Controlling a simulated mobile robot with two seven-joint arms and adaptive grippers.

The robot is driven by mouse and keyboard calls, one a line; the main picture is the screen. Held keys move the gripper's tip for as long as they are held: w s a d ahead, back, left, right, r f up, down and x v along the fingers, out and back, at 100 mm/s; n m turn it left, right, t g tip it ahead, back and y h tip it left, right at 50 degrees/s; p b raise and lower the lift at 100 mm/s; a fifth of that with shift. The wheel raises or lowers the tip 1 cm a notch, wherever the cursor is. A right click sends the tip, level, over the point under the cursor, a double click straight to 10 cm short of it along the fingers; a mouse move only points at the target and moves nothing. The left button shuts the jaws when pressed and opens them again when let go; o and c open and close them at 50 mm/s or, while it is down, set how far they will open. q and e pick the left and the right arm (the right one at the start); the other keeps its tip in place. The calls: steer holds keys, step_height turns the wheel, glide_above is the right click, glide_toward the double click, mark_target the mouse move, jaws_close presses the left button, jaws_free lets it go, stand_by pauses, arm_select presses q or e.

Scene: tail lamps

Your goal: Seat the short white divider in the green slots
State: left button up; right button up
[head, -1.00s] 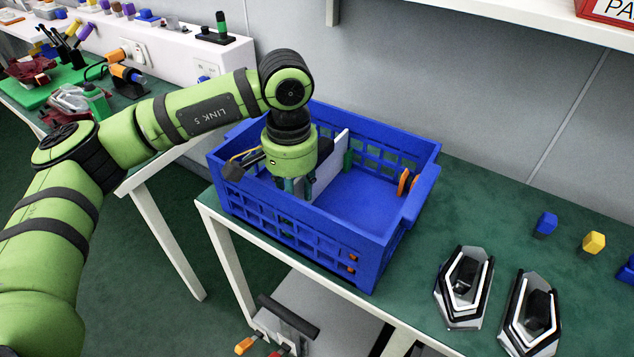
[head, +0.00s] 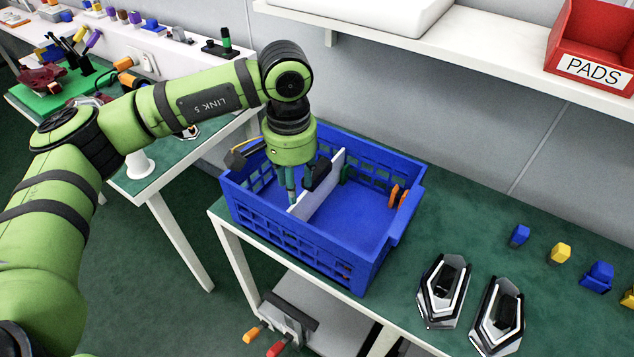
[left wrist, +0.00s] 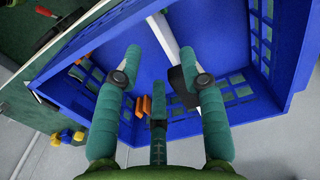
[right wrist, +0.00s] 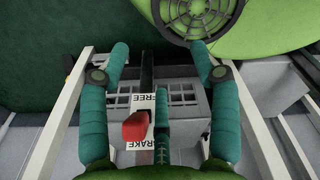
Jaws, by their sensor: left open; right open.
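The short white divider (head: 320,190) stands on edge inside the blue crate (head: 290,237), running from the near wall side toward the back wall. In the left wrist view the divider (left wrist: 163,34) shows as a white strip between the open fingertips (left wrist: 161,56). My right gripper (right wrist: 160,50) is open and empty, away from the crate.
Orange slots (head: 397,196) are on the crate's right wall. Two tail lamps (head: 443,290) and several small blue and yellow parts (head: 560,252) lie on the green table to the right. A red PADS bin (head: 592,45) is on the shelf. A red brake lever (right wrist: 136,127) is near my right gripper.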

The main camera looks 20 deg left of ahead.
arm_select(q)
steer(key=shift+r+p, duration=0.55)
steer(key=shift+p, duration=0.1)
steer(key=s+d+p, duration=0.4)
steer(key=d+p, duration=0.1)
steer(key=d, duration=0.8)
steer(key=shift+s+f, duration=0.15)
steer(key=shift+f, duration=0.3)
arm_select(e)
step_height(320, 180, up, 8)
steer(key=shift+f, duration=0.15)
